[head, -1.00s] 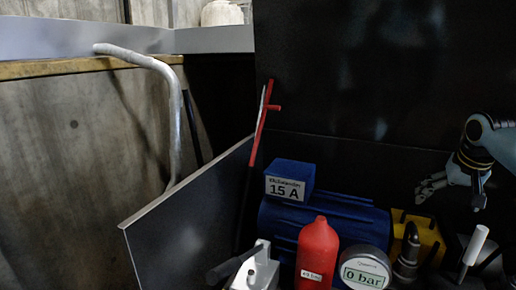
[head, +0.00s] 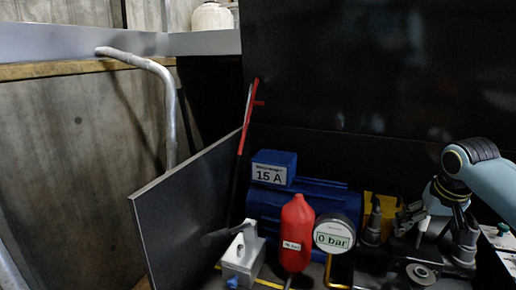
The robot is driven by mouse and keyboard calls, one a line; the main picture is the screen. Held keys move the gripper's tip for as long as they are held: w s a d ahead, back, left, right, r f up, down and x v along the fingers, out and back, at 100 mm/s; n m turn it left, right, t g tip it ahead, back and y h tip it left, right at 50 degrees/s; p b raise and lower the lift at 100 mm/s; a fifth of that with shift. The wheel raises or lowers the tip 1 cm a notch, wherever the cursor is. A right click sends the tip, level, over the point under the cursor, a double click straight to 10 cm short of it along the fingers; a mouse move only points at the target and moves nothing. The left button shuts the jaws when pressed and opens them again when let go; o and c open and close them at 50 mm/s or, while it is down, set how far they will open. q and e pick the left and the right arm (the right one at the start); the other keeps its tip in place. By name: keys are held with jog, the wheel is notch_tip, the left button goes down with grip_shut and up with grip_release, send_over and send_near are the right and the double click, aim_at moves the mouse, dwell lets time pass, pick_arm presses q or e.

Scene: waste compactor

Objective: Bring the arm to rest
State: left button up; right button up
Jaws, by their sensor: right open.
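My right arm enters from the right edge, pale blue with dark joints. Its right gripper (head: 402,218) is open and hangs over the black valve parts at the right of the machine. I see nothing held in it. The arm's wrist covers part of the machine behind it. My left gripper is not in view.
A blue motor (head: 262,207) bears a box (head: 272,169) reading 15 A. In front are a red bottle (head: 297,235), a gauge (head: 334,234) reading 0 bar and a grey lever block (head: 242,262). A dark panel (head: 185,215) leans at left. A bent metal pipe (head: 165,80) stands by the wall.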

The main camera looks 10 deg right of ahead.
jog(key=s+a+f+n, duration=0.2)
jog(key=s+a+f, duration=0.2)
jog(key=s+a, duration=0.35)
jog(key=s+a+r+n, duration=0.1)
jog(key=s+a, duration=0.2)
jog(key=s, duration=0.5)
jog(key=s+a+r+n+y, duration=0.1)
jog(key=s+a, duration=0.3)
jog(key=s, duration=0.3)
jog(key=s+a+r+n, duration=0.1)
jog(key=s+a, duration=0.2)
jog(key=s, duration=0.5)
jog(key=s+d+f+g, duration=0.1)
jog(key=s+f, duration=0.1)
jog(key=f, duration=1.2)
jog(key=s+d+f+g, duration=0.1)
jog(key=s+f, duration=0.1)
jog(key=f, duration=1.2)
jog(key=s+d+f+g, duration=0.1)
jog(key=s+f, duration=1.2)
jog(key=s, duration=0.4)
jog(key=shift+s+d+m, duration=0.15)
jog(key=shift+s+m, duration=0.15)
jog(key=shift+s, duration=0.1)
